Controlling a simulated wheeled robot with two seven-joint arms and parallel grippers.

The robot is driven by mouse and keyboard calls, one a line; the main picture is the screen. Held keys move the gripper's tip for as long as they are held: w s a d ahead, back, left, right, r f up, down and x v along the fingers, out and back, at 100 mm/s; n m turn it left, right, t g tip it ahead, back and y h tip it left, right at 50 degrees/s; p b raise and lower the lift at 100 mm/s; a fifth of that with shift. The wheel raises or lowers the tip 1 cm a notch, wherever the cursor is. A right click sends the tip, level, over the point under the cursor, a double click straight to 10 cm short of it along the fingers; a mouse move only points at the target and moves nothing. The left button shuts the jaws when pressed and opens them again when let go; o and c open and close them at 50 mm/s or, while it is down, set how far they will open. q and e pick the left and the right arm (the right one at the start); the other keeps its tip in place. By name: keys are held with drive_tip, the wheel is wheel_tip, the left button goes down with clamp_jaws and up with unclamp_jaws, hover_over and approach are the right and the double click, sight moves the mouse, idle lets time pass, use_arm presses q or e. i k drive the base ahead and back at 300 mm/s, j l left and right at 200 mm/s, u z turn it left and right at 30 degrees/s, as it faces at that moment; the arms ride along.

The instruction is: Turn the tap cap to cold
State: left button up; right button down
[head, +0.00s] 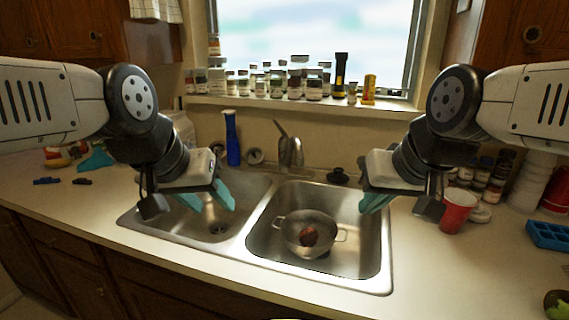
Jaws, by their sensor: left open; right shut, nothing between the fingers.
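The metal tap (290,150) stands behind the double sink, near the divider between the basins. Its cap and lever (279,129) point up and to the left; the exact hot or cold setting is too small to tell. My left gripper (217,202) is open and empty above the left basin, left of the tap and apart from it. My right gripper (372,202) is shut and empty over the right edge of the right basin, right of the tap and apart from it.
A pot (295,238) with a brown item inside sits in the right basin. A blue bottle (233,140) stands behind the left basin. A red cup (457,210) is right of the sink. Many jars line the windowsill (270,103).

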sight(283, 143)
drive_tip(key=i+j+u, duration=0.25)
drive_tip(key=j, duration=0.2)
drive_tip(key=j+u, duration=0.25)
drive_tip(key=j, duration=0.2)
drive_tip(key=i+j+u, duration=0.3)
drive_tip(key=k+j, duration=0.05)
